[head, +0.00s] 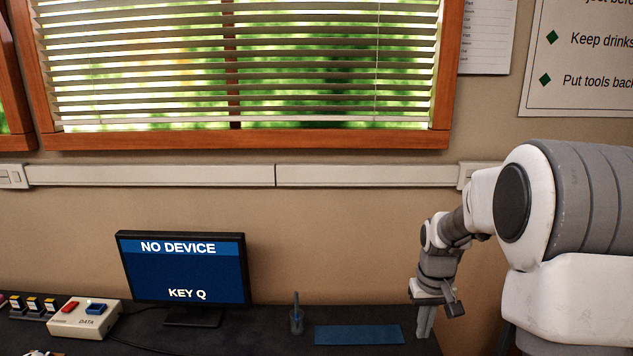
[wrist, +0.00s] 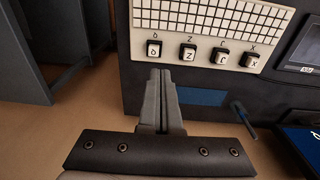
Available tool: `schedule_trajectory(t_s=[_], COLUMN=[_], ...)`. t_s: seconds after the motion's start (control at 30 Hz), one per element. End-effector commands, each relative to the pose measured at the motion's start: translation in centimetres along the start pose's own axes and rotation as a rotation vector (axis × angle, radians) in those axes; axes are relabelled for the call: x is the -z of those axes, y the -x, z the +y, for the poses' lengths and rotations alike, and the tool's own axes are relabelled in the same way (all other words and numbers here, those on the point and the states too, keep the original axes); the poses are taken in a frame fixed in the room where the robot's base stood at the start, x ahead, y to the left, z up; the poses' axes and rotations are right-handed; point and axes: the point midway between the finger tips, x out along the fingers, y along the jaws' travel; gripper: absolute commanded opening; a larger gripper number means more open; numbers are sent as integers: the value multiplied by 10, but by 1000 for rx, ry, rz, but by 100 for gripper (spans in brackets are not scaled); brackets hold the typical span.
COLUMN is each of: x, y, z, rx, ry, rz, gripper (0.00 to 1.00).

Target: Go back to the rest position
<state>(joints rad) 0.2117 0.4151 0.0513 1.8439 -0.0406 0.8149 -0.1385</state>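My gripper (head: 425,321) hangs at the end of my bent arm on the right of the head view, fingers pointing down by the right end of the dark table. In the wrist view my gripper's (wrist: 160,92) two grey fingers lie side by side, shut, with nothing visible between them. The fingertips show just in front of a pale panel (wrist: 210,18) with a grid and several labelled keys. Whether they touch anything cannot be told.
A blue mat (head: 358,335) lies left of my gripper, beside a small holder (head: 296,318). A monitor (head: 184,266) reads "NO DEVICE" and "KEY Q". A box (head: 70,321) with red and blue buttons sits left. The wall stands behind the dark table (head: 265,343).

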Motion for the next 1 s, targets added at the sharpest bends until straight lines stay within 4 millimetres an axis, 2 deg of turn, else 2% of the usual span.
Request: schedule_trajectory(t_s=[0.03, 0.2, 0.5, 0.73, 1.0], x=[-7, -35, -97, -151, -209], y=[20, 70, 136, 166, 178], z=[-6, -21, -46, -62, -75], rx=[-6, -18, -23, -14, 7], ry=[3, 3, 2, -2, -3], rz=[26, 89, 205, 295, 388], gripper=[0, 0, 0, 0, 0])
